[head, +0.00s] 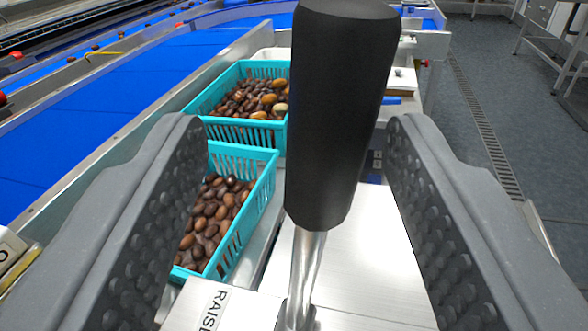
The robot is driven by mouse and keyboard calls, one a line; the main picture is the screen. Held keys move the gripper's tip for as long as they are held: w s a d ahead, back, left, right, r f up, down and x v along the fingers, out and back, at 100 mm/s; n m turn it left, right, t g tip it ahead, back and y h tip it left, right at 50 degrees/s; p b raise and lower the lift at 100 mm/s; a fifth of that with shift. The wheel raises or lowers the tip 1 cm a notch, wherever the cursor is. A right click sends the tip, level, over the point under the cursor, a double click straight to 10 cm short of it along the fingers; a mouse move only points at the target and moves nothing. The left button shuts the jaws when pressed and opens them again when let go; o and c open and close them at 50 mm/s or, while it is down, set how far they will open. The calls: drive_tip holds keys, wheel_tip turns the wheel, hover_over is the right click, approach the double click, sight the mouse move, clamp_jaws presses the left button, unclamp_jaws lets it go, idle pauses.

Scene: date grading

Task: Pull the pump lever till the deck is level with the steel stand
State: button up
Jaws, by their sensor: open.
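The pump lever (333,120) stands upright close in front of me, with a thick black grip on a bright steel rod. The rod goes down into a steel plate (350,285) with a label reading "RAIS…", partly cut off. My gripper (292,150) is open, with one dimpled grey finger on each side of the lever. Gaps show between the black grip and both fingers, so neither seems to touch it. I cannot tell which surface is the deck and which is the steel stand, nor their heights.
Two turquoise crates of brown dates, a near one (262,190) and a far one (205,103), sit left of the lever. A blue conveyor (90,125) runs along the left. Grey floor with a drain grate (480,125) lies open at right.

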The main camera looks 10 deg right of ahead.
drive_tip(key=v, duration=1)
wheel_tip(320, 180, up, 21)
drive_tip(key=s+a+n+y+b, duration=0.2)
drive_tip(key=s+n+y+b, duration=0.1)
drive_tip(key=y, duration=0.3)
drive_tip(key=s+d+r+g, duration=0.1)
drive_tip(key=s+d+r, duration=0.1)
drive_tip(key=s+r, duration=0.4)
drive_tip(key=s+d+r+h+b, duration=0.1)
drive_tip(key=s+d+r, duration=0.2)
drive_tip(key=s+r, duration=0.3)
drive_tip(key=s, duration=0.4)
drive_tip(key=shift+r+n+g+b, duration=0.3)
drive_tip(key=shift+r+n+g, duration=0.1)
